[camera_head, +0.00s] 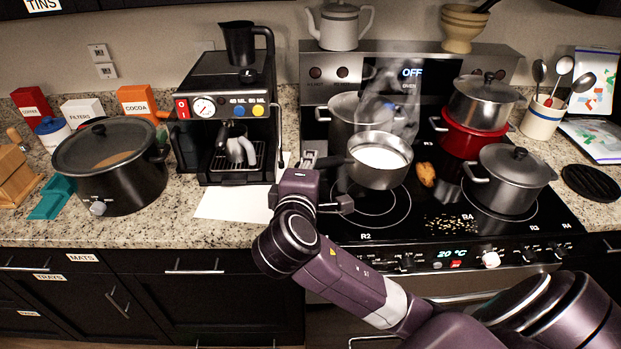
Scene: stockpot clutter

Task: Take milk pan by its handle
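The milk pan (380,168) is a small steel pan with white liquid in it, on the left part of the cooktop by the R2 ring. Steam rises above it. Its dark handle (332,162) points left. My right gripper (327,181) is at the handle's left end, with its fingers spread apart, one near the handle's tip and one nearer the front. The gripper partly covers the handle's end, and I cannot tell whether they touch. My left gripper is not in view.
A steel pot (346,118) stands close behind the pan. A red pot (470,138) and a lidded steel pot (512,180) stand to the right. A potato-like item (426,174) lies beside the pan. The coffee machine (228,120) is left of the cooktop.

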